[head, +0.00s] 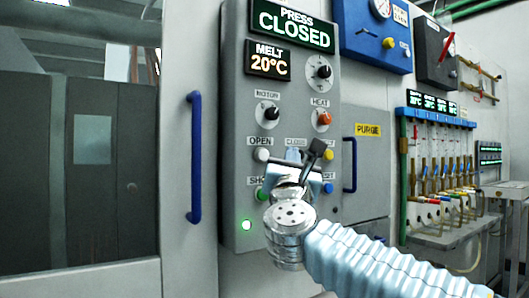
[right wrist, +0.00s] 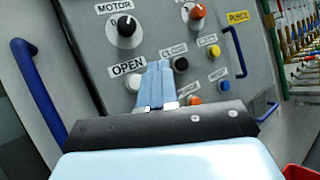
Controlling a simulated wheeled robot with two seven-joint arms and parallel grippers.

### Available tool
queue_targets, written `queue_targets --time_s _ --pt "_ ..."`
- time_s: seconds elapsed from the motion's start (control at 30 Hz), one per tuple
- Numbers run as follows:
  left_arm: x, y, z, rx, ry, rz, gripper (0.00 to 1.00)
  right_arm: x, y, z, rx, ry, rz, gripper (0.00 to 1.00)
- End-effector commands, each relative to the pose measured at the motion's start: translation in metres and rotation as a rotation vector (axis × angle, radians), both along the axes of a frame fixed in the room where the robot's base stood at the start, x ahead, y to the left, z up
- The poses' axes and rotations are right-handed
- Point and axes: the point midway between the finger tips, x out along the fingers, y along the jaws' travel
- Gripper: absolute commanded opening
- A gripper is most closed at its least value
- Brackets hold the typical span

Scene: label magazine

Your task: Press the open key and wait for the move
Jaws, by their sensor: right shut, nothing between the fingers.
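The open key (head: 261,155) is a white round button under the OPEN label on the grey control panel (head: 235,110). It also shows in the right wrist view (right wrist: 133,83), just left of my fingertips. My right gripper (head: 293,155) is shut and empty, its light blue fingers (right wrist: 158,78) pointing at the panel between the open key and the dark close key (right wrist: 180,64). In the head view the fingers cover the close key. I cannot tell whether the fingertips touch the panel. The display (head: 292,27) reads PRESS CLOSED. My left gripper is not in view.
A MOTOR knob (head: 268,112) and an orange HEAT knob (head: 324,118) sit above the keys. Blue handles stand left (head: 195,158) and right (head: 350,165) of the panel. A red container (right wrist: 300,172) shows at lower right.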

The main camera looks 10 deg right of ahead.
Motion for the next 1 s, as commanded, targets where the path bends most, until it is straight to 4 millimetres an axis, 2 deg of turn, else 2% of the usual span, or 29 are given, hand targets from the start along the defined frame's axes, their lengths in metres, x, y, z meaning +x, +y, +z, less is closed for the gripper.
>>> queue_targets --time_s 0.03,0.3,0.5,1.0 --pt "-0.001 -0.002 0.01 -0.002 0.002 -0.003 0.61 0.007 0.003 0.004 -0.001 0.003 0.001 0.0" --pt "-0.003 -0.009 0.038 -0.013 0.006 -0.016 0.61 0.043 0.016 0.004 -0.001 0.004 0.002 0.0" --pt "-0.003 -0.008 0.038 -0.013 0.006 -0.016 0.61 0.06 0.023 0.001 0.0 0.001 0.002 0.0" --pt "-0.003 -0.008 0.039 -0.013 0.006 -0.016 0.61 0.066 0.024 0.0 -0.001 0.0 0.0 0.0"
